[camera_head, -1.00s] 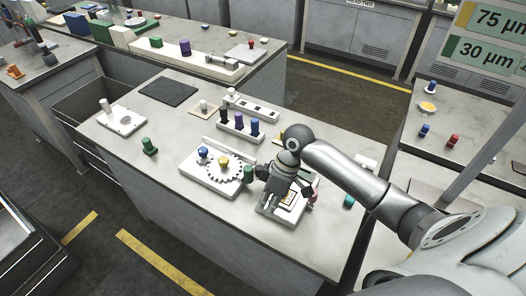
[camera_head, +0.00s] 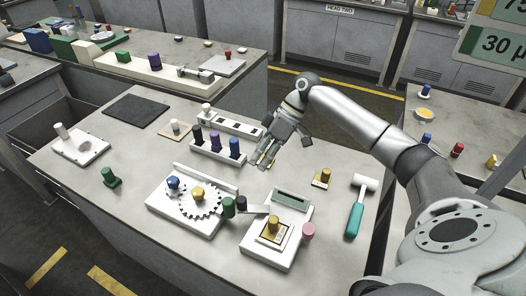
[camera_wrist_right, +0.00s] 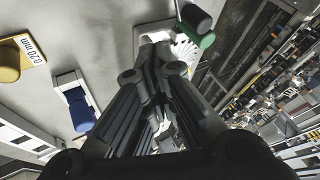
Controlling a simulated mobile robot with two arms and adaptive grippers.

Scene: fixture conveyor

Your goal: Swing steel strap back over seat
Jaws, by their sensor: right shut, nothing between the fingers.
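My right gripper (camera_head: 265,160) is shut and empty, raised above the bench beside the peg rack. In the right wrist view its dark fingers fill the middle. A white fixture plate (camera_head: 255,252) at the front right holds a gold block (camera_head: 273,233) in a square seat, with a pink knob (camera_head: 308,231) at its side. The strap appears to be off the gold block. My left gripper is not in view.
A rack (camera_head: 214,150) with black, purple and blue pegs stands behind the gear plate. A teal-handled hammer (camera_head: 354,220) and a small gold-knobbed piece (camera_head: 322,178) lie to the right. A green knob piece (camera_head: 110,177) stands at left.

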